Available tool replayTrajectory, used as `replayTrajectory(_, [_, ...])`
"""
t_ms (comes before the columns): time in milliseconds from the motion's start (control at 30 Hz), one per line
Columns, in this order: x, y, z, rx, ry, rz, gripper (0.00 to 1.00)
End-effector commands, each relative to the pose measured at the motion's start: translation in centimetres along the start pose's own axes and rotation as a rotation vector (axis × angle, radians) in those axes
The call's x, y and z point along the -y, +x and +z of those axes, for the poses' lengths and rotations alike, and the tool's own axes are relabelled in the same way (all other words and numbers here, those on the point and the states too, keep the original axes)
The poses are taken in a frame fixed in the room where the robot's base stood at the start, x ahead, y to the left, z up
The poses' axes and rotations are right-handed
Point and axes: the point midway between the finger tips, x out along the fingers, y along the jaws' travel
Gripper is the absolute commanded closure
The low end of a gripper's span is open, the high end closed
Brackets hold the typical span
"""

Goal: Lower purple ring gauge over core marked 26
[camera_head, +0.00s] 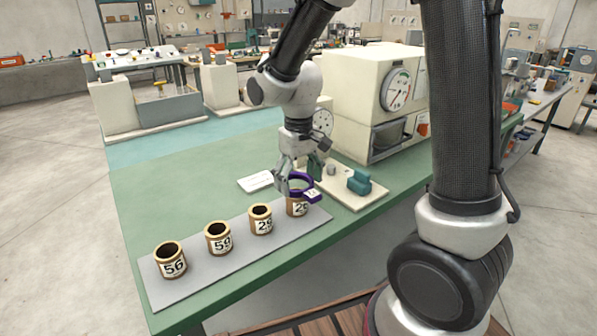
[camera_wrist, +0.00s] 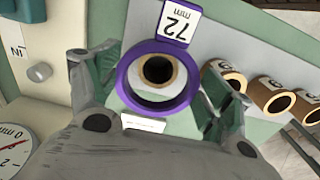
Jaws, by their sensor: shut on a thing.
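My gripper (camera_head: 300,180) is shut on the purple ring gauge (camera_head: 297,194), holding it level at the far right core (camera_head: 297,208). That core's label shows a 2; its second digit is partly covered. In the wrist view, the ring (camera_wrist: 158,107) sits between the fingertips of my gripper (camera_wrist: 156,84), with its tag reading 72 mm. The core's rim (camera_wrist: 158,86) shows inside the ring, slightly above its middle, with a gap all around. The ring appears above or at the core's top; I cannot tell which.
Cores marked 29 (camera_head: 261,220), 59 (camera_head: 218,239) and 56 (camera_head: 170,261) stand in a row on the grey plate (camera_head: 237,262). A white card (camera_head: 256,181), a base with a teal block (camera_head: 359,182) and a dial machine (camera_head: 366,90) are behind.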

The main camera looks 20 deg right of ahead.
Motion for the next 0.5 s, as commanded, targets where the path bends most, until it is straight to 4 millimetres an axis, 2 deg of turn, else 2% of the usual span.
replayTrajectory(500, [0.0, 4.0, 0.0, 0.002, 0.0, 0.0, 0.5])
